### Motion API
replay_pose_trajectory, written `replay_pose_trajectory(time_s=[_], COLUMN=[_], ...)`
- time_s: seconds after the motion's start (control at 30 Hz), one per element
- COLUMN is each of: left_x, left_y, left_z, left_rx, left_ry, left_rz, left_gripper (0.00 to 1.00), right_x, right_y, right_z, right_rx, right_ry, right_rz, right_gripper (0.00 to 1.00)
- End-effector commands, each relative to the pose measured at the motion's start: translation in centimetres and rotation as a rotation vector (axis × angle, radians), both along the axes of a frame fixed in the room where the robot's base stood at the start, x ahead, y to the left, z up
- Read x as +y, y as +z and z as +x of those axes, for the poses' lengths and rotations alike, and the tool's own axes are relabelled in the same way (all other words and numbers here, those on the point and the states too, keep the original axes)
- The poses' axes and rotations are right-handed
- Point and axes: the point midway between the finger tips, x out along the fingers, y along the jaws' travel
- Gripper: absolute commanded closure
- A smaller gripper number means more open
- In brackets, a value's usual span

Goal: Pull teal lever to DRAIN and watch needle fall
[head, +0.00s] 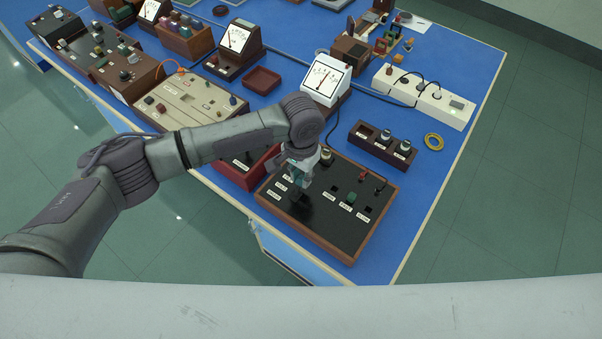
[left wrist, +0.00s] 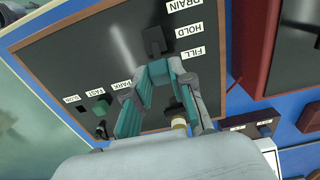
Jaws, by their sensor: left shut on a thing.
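A black panel (head: 325,217) in a wooden frame stands at the bench's near edge. My left gripper (head: 299,180) reaches down over its left part. In the left wrist view, my left gripper (left wrist: 160,85) is shut on the teal lever (left wrist: 159,70), largely hidden between the teal-padded fingers. A black block (left wrist: 154,42) at the lever's far end lies beside the HOLD label (left wrist: 188,31), with DRAIN (left wrist: 184,6) above and FILL (left wrist: 190,52) below. The white needle meter (head: 325,80) stands behind the panel; its exact reading is too small to tell. My right gripper is not in view.
The panel's right side carries a green knob (head: 351,198) and a red knob (head: 363,178). A dark socket block (head: 383,146) and a brass ring (head: 433,142) lie beyond. A red box (head: 237,173) stands close on the left. Blue bench top is free at right.

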Motion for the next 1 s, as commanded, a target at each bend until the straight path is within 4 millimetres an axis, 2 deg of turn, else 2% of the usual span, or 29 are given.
replay_pose_trajectory(time_s=[0.27, 0.47, 0.73, 1.0], left_x=[0.1, 0.5, 1.5, 2.7], left_y=[0.2, 0.6, 0.7, 0.0], left_z=[-0.2, -0.7, -2.2, -3.7], left_rx=[-0.014, -0.078, -0.252, -0.458], left_ry=[-0.001, 0.0, 0.002, 0.003], left_rz=[-0.013, -0.061, -0.188, -0.338], left_gripper=[1.0, 1.0, 1.0, 1.0], right_x=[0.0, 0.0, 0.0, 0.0], right_y=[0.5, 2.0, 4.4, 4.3], right_z=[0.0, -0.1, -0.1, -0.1], right_rx=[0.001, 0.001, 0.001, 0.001], right_ry=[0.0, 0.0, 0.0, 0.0], right_rz=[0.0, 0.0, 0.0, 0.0], right_gripper=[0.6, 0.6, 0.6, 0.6])
